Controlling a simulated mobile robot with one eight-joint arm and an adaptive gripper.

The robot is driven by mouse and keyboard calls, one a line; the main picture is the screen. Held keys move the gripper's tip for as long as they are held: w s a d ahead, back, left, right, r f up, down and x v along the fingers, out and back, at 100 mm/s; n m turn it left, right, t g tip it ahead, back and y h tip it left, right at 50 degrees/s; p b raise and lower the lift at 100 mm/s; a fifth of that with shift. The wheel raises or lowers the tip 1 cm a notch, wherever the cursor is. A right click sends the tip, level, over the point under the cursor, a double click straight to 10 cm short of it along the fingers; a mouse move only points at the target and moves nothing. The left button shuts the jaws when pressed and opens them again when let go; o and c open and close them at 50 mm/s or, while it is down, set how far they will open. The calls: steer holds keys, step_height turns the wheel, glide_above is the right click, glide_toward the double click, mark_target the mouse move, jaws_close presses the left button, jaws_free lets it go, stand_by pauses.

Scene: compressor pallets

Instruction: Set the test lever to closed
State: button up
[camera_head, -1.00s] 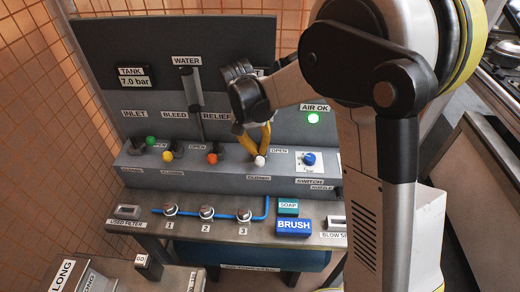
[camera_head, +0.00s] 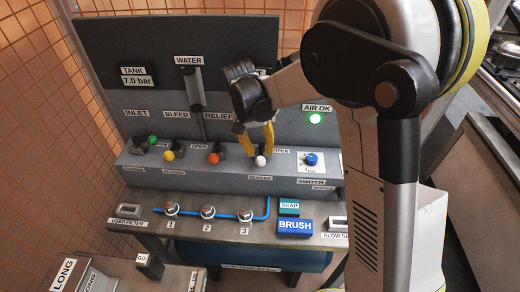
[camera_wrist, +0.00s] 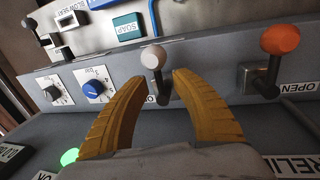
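The lever with the white knob (camera_head: 260,161) stands on the grey sloped panel (camera_head: 325,190), between an OPEN label (camera_head: 281,151) behind it and a CLOSED label (camera_head: 259,178) in front. Its name label is hidden behind my arm, so I cannot confirm that it is the test lever. My gripper (camera_head: 258,146) has its yellow fingers parted just behind and above the knob. In the wrist view my gripper (camera_wrist: 165,77) is open, with the dark stem between its fingertips and the white knob (camera_wrist: 153,57) just beyond them. Contact is not clear.
Levers with orange (camera_head: 213,159), yellow (camera_head: 169,156) and green (camera_head: 152,139) knobs stand to the left. A blue selector knob (camera_head: 310,158) is to the right. The AIR OK lamp (camera_head: 314,118) is lit green. The tank display (camera_head: 138,82) reads 7.0 bar.

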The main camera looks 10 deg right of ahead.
step_height(320, 180, up, 12)
steer(key=a, duration=0.2)
steer(key=shift+w, duration=0.4)
steer(key=shift+s, duration=0.1)
steer(key=s+d+n+t+y+b, duration=0.1)
steer(key=s+d+n+t, duration=0.1)
steer(key=s, duration=0.8)
steer(key=s+d+f+n+t+y+b, duration=0.1)
steer(key=s+d+t, duration=0.4)
steer(key=s, duration=0.4)
steer(key=shift+s+f+n+t, duration=0.3)
steer(key=shift+s+n+t, duration=0.1)
steer(key=shift+t, duration=0.1)
stand_by(0.7)
